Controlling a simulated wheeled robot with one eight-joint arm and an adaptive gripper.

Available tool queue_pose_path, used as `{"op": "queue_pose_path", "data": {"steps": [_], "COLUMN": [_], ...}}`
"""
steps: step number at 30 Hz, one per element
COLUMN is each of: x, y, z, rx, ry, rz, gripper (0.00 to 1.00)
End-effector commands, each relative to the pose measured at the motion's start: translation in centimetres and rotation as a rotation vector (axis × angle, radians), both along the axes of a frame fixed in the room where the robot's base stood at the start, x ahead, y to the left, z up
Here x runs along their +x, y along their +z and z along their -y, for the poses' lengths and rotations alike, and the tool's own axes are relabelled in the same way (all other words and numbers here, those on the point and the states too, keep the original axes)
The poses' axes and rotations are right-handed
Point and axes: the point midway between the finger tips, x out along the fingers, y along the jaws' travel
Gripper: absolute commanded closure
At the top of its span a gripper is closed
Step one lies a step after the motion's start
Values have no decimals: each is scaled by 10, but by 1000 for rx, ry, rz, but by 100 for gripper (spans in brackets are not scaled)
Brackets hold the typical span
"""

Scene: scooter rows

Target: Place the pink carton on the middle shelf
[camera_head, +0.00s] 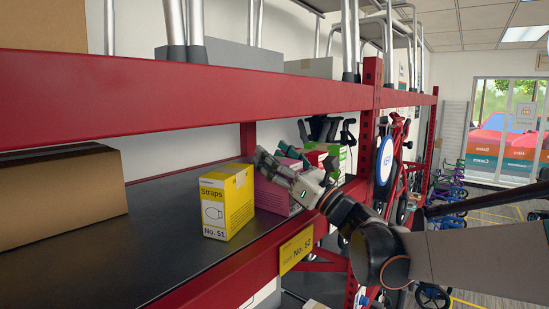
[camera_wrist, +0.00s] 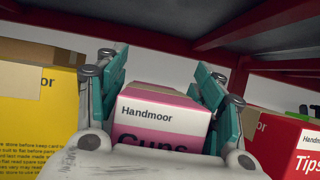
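The pink carton (camera_wrist: 160,112), marked "Handmoor", stands on the dark shelf between the yellow carton and a red carton. In the head view it shows as a pink side (camera_head: 272,197), partly hidden by my gripper and the yellow carton. My gripper (camera_head: 268,162) is at the carton's upper front. In the wrist view my gripper (camera_wrist: 160,85) has its teal fingers on both sides of the carton, close to it. They look spread, with a small gap at right; contact at left is unclear. The shelf (camera_head: 165,210) is the level below the upper red beam.
The yellow "Straps" carton (camera_head: 228,202) stands close at left, also in the wrist view (camera_wrist: 40,105). The red carton (camera_wrist: 290,145) is close at right. A brown box (camera_head: 60,195) stands farther left, with bare shelf between. Red beams (camera_head: 190,95) run above and along the front edge.

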Motion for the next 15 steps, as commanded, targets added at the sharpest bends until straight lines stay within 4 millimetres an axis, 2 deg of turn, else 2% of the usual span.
{"op": "queue_pose_path", "data": {"steps": [12, 15], "x": [0, -8], "y": [6, -4], "z": [0, 11], "rx": [0, 1], "ry": [0, -1], "rz": [0, 1], "gripper": [35, 35]}}
